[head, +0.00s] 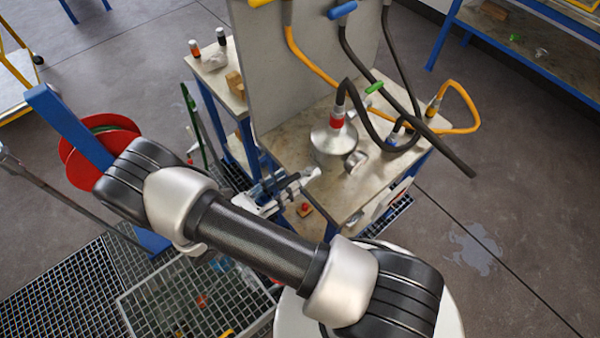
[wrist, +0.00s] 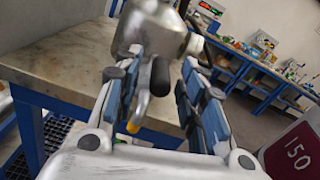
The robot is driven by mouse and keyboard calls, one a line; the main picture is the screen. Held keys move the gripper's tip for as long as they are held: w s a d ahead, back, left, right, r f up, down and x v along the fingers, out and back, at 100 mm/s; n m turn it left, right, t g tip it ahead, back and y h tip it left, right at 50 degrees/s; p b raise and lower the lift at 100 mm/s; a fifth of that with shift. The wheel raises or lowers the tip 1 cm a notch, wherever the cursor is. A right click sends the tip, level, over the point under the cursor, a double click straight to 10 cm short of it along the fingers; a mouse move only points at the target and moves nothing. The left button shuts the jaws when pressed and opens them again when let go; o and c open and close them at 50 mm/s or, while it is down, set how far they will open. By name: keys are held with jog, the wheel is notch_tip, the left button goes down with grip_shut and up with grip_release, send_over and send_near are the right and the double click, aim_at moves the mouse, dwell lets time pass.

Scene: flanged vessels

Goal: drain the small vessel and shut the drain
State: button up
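The small vessel (head: 331,147) is a silvery metal pot on the bench, with a red collar (head: 337,119) and a black hose on top. A round metal fitting (head: 355,161) sits at its right side. In the wrist view the vessel (wrist: 152,32) is close ahead, with its top cut off. A dark lever handle (wrist: 160,75) and a bent metal pipe with a yellow end (wrist: 132,128) hang below it. My gripper (wrist: 160,68) is open, one finger on each side of the handle; contact cannot be told. In the head view my gripper (head: 285,187) is at the bench's left front edge.
The bench (head: 290,118) has an upright panel (head: 300,60) behind the vessel. Black and orange hoses (head: 318,68) hang across it. A red reel (head: 82,165) stands at left and grating (head: 70,290) covers the floor. A dark red surface marked 150 (wrist: 295,150) shows at right.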

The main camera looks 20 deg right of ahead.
aim_at(300, 174)
jog(key=x, duration=0.6)
jog(key=shift+c, duration=0.2)
grip_shut()
jog(key=shift+s, duration=0.1)
dwell(0.4)
